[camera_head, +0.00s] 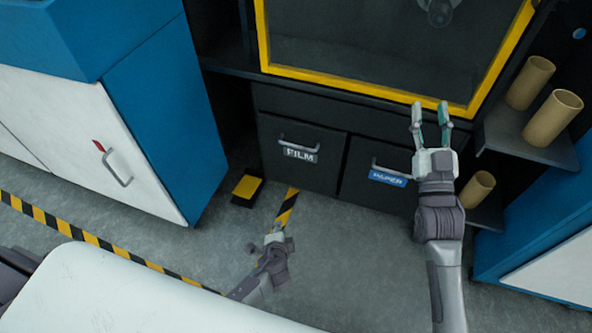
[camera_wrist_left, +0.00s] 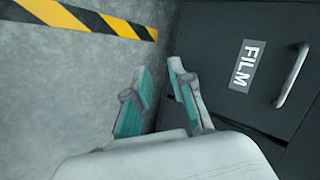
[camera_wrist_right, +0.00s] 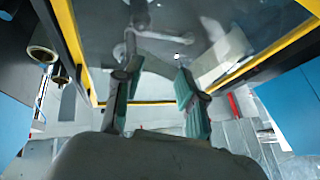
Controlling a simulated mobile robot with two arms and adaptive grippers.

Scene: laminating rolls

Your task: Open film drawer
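The film drawer (camera_head: 302,160) is a dark front with a "FILM" label and a silver bar handle (camera_head: 299,146). It looks closed, flush with the paper drawer (camera_head: 379,182) to its right. The left wrist view also shows the film drawer's handle (camera_wrist_left: 293,76) and label, to the right of my left gripper (camera_wrist_left: 160,75). That gripper is open and empty, apart from the handle; in the head view it (camera_head: 275,233) is low, in front of the drawer. My right gripper (camera_head: 430,109) is open and empty, raised in front of the yellow-framed window's lower edge; its fingers also show in the right wrist view (camera_wrist_right: 155,80).
A yellow-framed window (camera_head: 380,50) is above the drawers. Cardboard tubes (camera_head: 552,118) stand on shelves at the right. A blue and white cabinet (camera_head: 140,110) stands at the left. A small yellow-topped block (camera_head: 247,187) is on the floor. A white surface (camera_head: 110,300) fills the lower left.

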